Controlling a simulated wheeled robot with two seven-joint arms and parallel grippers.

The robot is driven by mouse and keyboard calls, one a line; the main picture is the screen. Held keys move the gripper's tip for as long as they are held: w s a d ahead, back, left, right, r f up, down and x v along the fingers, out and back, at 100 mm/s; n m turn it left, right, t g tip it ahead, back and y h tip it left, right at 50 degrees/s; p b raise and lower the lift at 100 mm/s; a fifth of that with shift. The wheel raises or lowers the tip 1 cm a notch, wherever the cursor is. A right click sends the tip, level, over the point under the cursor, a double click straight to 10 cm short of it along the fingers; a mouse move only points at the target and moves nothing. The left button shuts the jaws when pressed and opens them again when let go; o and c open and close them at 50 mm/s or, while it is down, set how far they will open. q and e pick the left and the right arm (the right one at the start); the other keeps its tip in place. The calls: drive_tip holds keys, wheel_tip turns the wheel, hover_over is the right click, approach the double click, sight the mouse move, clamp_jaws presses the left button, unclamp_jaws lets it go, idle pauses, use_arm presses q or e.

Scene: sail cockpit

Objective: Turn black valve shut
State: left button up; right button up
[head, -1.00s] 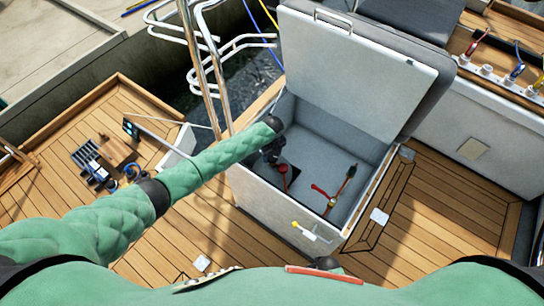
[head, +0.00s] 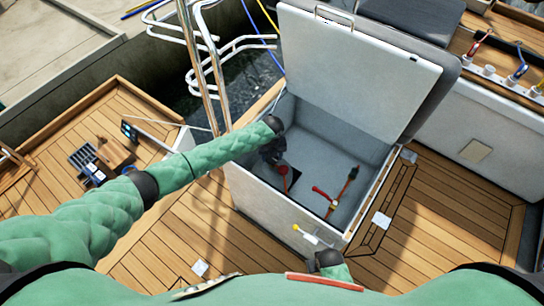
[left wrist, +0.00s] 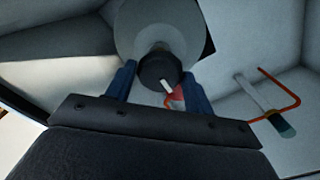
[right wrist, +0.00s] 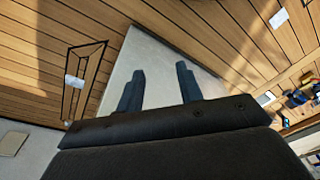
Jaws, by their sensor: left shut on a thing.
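The black valve (left wrist: 158,70) is a round dark knob with a white mark, in front of a round grey base, inside the open locker. In the left wrist view, my left gripper (left wrist: 160,86) has one blue finger on each side of the knob and is shut on it. In the head view my left gripper (head: 277,158) reaches down into the locker and hides the valve. My right gripper (right wrist: 160,90) is open and empty in the right wrist view, in front of a pale surface.
The locker (head: 262,205) has its white lid (head: 360,65) raised at the back. Inside lie a red part (head: 283,170) close to my left gripper and a red-handled item (head: 326,193) further right. Wooden deck (head: 440,225) lies clear to the right.

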use_arm(q)
drive_tip(key=shift+r, duration=0.1)
drive_tip(key=o, duration=1)
drive_tip(key=shift+c, duration=0.2)
drive_tip(key=shift+r, duration=0.1)
drive_tip(key=shift+r+p, duration=0.2)
drive_tip(key=shift+p, duration=0.1)
wheel_tip(320, 180, up, 6)
drive_tip(key=p, duration=0.4)
drive_tip(key=shift+r, duration=0.1)
drive_tip(key=shift+r+p, duration=0.45)
drive_tip(key=shift+p, duration=0.05)
use_arm(e)
drive_tip(key=s+d+f, duration=0.1)
drive_tip(key=d+f, duration=0.1)
drive_tip(key=f, duration=0.4)
drive_tip(key=s+d+f, duration=0.2)
drive_tip(key=f, duration=0.5)
drive_tip(key=shift+s+t, duration=0.3)
drive_tip(key=shift+t, duration=0.1)
use_arm(q)
drive_tip(key=shift+d, duration=0.1)
